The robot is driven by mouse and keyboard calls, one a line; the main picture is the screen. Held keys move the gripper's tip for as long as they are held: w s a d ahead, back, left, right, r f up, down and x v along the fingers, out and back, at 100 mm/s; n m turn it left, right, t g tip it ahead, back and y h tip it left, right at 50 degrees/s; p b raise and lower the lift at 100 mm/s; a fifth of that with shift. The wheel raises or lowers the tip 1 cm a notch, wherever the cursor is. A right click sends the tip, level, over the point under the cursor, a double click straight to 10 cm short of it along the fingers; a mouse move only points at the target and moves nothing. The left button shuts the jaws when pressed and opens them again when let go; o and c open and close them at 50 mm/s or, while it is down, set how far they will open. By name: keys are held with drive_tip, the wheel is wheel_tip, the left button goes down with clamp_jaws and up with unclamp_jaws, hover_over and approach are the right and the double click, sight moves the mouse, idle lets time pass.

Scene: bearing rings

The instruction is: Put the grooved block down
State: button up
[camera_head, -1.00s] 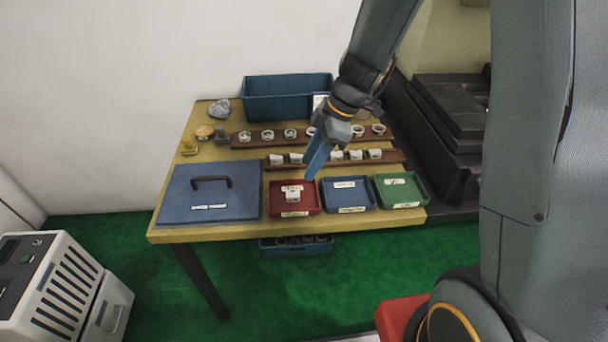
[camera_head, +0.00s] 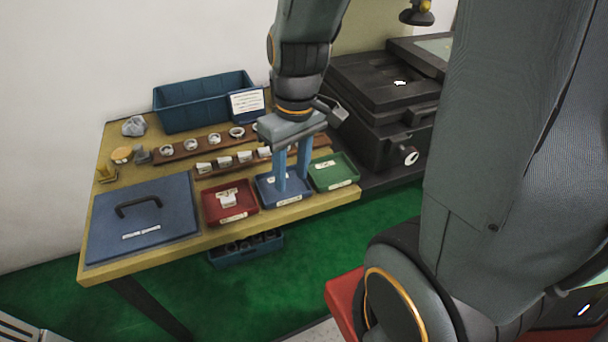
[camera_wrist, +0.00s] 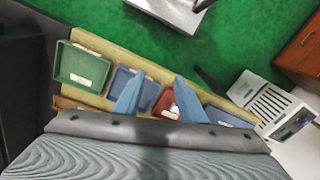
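My gripper (camera_head: 291,184) is open, with its two blue fingers pointing down over the blue tray (camera_head: 262,199). Nothing shows between the fingers in the wrist view (camera_wrist: 157,82). A small white block (camera_head: 229,201) lies in the red tray (camera_head: 212,218), left of my gripper and apart from it. I cannot make out a groove on it at this size. Several white blocks (camera_head: 224,162) stand in a row on the front brown rail (camera_head: 203,173); my gripper hides the right end of that row.
A green tray (camera_head: 346,178) is right of the blue one. A blue lidded box (camera_head: 165,221) with a dark handle fills the table's left. Pale rings (camera_head: 188,146) sit on the rear rail. A large blue bin (camera_head: 190,112) stands behind. A black machine (camera_head: 375,110) is close on the right.

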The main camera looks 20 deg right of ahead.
drive_tip(key=s+d+m, duration=0.1)
drive_tip(key=s+m, duration=0.1)
drive_tip(key=m, duration=0.1)
drive_tip(key=shift+s+d+r+m+h, duration=0.2)
drive_tip(key=shift+s+d+m+h, duration=0.1)
drive_tip(key=shift+s+d+h, duration=0.1)
idle(1.1)
